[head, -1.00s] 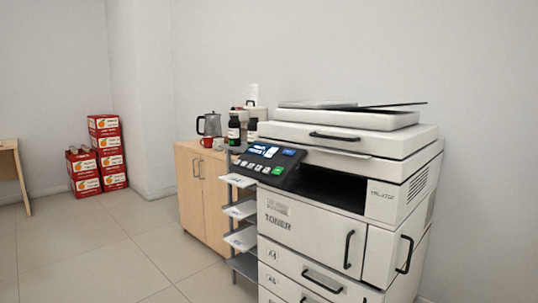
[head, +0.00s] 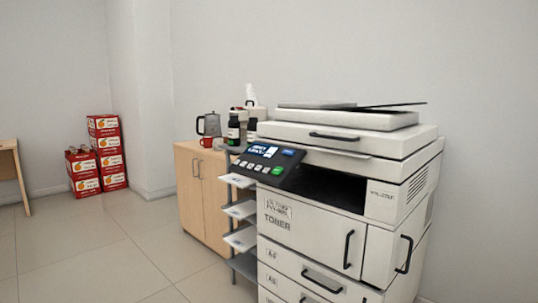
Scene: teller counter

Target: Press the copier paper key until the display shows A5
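The copier (head: 310,225) is a large white machine on the right, with a toner door and paper drawers in front. Its dark control panel (head: 267,164) sticks out at the upper left and tilts toward me. The panel has a small lit blue display (head: 262,150) whose text is too small to read. Below the display is a row of pale keys (head: 249,165) with a green key (head: 277,171) at the right end. I cannot tell which key is the paper key. Neither of my grippers shows in the head view.
A wooden cabinet (head: 203,205) stands behind the copier's left side, with a kettle (head: 209,124), red mug (head: 206,142) and dark bottles (head: 234,130) on top. Paper trays (head: 240,209) jut out left of the copier. Red boxes (head: 84,173) stand at the back left. Floor at left is clear.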

